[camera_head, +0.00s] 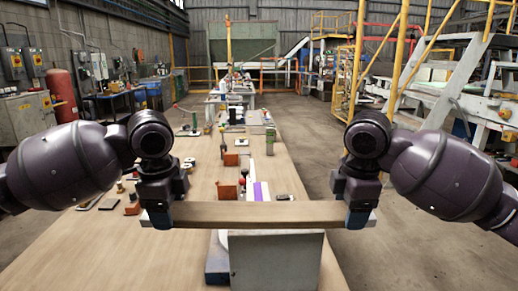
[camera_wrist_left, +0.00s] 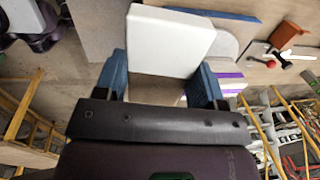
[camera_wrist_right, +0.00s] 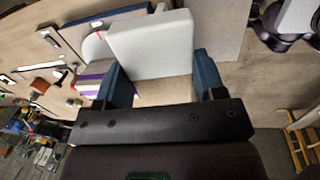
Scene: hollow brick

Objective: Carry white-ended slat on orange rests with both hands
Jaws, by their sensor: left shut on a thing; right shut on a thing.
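The long wooden slat (camera_head: 258,214) with pale ends is held level across the front of the table. My left gripper (camera_head: 160,214) is shut on its left end, and my right gripper (camera_head: 358,214) is shut on its right end. The left wrist view shows a white end (camera_wrist_left: 168,40) between blue fingers (camera_wrist_left: 158,88). The right wrist view shows the other white end (camera_wrist_right: 152,45) between blue fingers (camera_wrist_right: 162,86). Orange blocks, possibly the rests, stand beyond the slat: one nearer (camera_head: 228,190) and one farther (camera_head: 231,159). The slat is apart from both.
A grey panel (camera_head: 275,262) is below the slat at the table's near edge. A purple-and-white striped piece (camera_head: 258,190) lies beyond the slat. A red cylinder (camera_head: 61,96) stands far left.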

